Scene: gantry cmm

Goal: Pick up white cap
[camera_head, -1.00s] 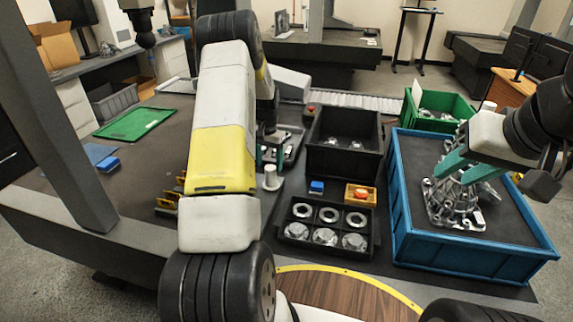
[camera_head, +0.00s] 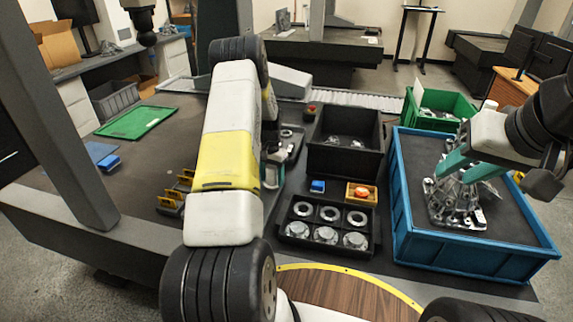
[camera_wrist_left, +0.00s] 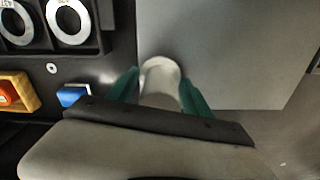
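The white cap (camera_wrist_left: 161,75) is a pale upright cylinder on or by the grey plate in the left wrist view. It stands between the two green fingers of my left gripper (camera_wrist_left: 160,92), which lie close on either side of it; firm contact does not show. In the head view the cap (camera_head: 270,177) is mostly hidden behind my left arm, with a green finger beside it. My right gripper (camera_head: 455,168) is above the metal parts (camera_head: 455,205) in the blue crate; its fingertips are hard to make out.
A black tray (camera_head: 283,241) with rings and round metal parts lies right of my left arm. A blue block (camera_head: 318,187), an orange tray (camera_head: 350,197) and a black bin (camera_head: 312,160) stand behind it. The blue crate (camera_head: 400,205) is at the right. Yellow brackets (camera_head: 175,194) stand at left.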

